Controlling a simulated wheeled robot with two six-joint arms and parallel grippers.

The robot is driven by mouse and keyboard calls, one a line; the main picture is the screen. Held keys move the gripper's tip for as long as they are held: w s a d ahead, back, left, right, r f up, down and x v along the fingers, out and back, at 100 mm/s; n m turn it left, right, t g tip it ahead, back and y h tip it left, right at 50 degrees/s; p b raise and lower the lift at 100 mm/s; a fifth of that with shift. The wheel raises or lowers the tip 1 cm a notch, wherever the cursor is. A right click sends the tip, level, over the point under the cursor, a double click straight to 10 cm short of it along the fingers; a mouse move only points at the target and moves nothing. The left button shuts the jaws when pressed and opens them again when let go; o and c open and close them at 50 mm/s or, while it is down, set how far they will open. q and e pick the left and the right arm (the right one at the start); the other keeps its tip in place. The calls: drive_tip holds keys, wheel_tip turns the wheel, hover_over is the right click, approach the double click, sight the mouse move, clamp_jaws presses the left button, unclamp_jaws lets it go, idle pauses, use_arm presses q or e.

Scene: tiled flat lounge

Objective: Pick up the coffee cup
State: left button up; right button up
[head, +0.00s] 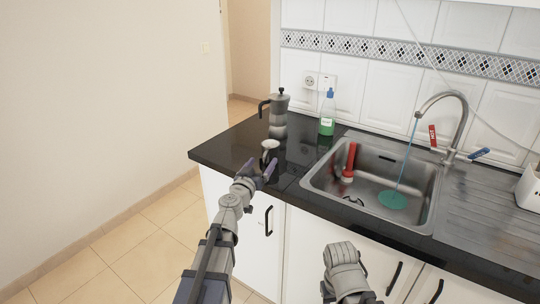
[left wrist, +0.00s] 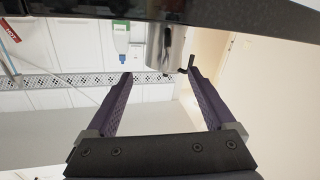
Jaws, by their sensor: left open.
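The coffee cup (head: 270,146) looks like a small pale cup on the black countertop, near its front left part, in the head view. My left gripper (head: 258,169) is just in front of the cup, near the counter's front edge. Its two purple fingers are apart, with nothing seen between them. They also show spread in the left wrist view (left wrist: 158,80), which is upside down. I cannot make out the cup there. Part of my right arm shows at the bottom of the head view, but its gripper does not show.
A moka pot (head: 278,115) stands behind the cup, with a green soap bottle (head: 327,115) to its right. The sink (head: 333,198) is to the right, with a running tap (head: 461,120) and a red-handled brush (head: 350,162). The counter left of the cup is clear.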

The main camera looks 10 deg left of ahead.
sight(265, 153)
use_arm(q)
drive_tip(key=shift+w+a+r, duration=0.1)
drive_tip(key=shift+w+r, duration=0.05)
drive_tip(key=shift+w, duration=2.6)
drive_tip(key=shift+s, duration=0.1)
clamp_jaws()
